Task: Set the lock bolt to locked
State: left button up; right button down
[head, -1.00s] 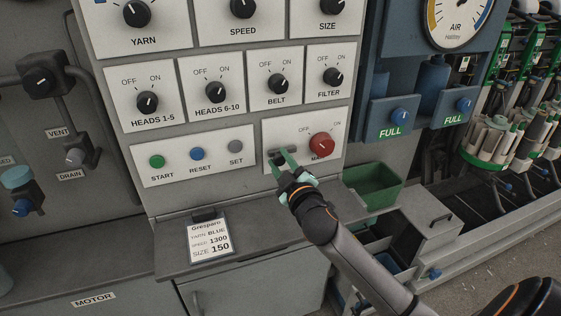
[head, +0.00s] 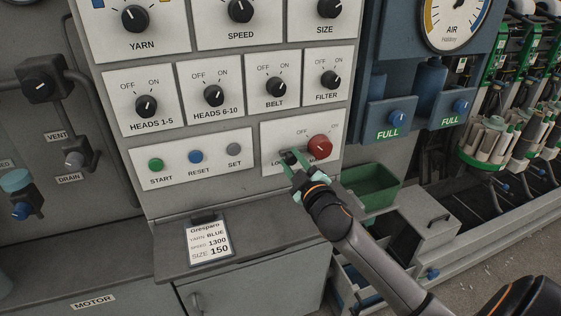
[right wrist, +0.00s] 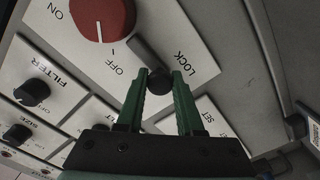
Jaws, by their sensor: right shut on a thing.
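The lock bolt (right wrist: 150,56) is a grey rod with a dark round knob, on the white plate labelled LOCK in the right wrist view. Its rod points toward the red main switch knob (right wrist: 100,16), whose mark points at OFF. My right gripper (right wrist: 160,76) has its green fingers shut on the bolt's dark knob, one on each side. In the head view my right gripper (head: 290,159) is at the plate, left of the red knob (head: 320,147), and mostly covers the bolt. My left gripper is not in view.
The START (head: 156,165), RESET (head: 196,156) and SET (head: 233,149) buttons sit left of the bolt. Rows of dark knobs are above it. A green bin (head: 372,187) stands to the right, and a ledge with a printed card (head: 208,243) lies below.

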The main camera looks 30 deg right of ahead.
jog(key=shift+s+d+f, duration=0.1)
jog(key=shift+d, duration=0.35)
jog(key=c, duration=0.5)
grip_release()
jog(key=shift+c, duration=0.2)
jog(key=shift+s, duration=0.1)
jog(key=b+v, duration=0.1)
jog(key=v, duration=1.1)
jog(key=shift+s+b, duration=0.2)
jog(key=shift+b, duration=0.15)
jog(key=shift+a, duration=0.1)
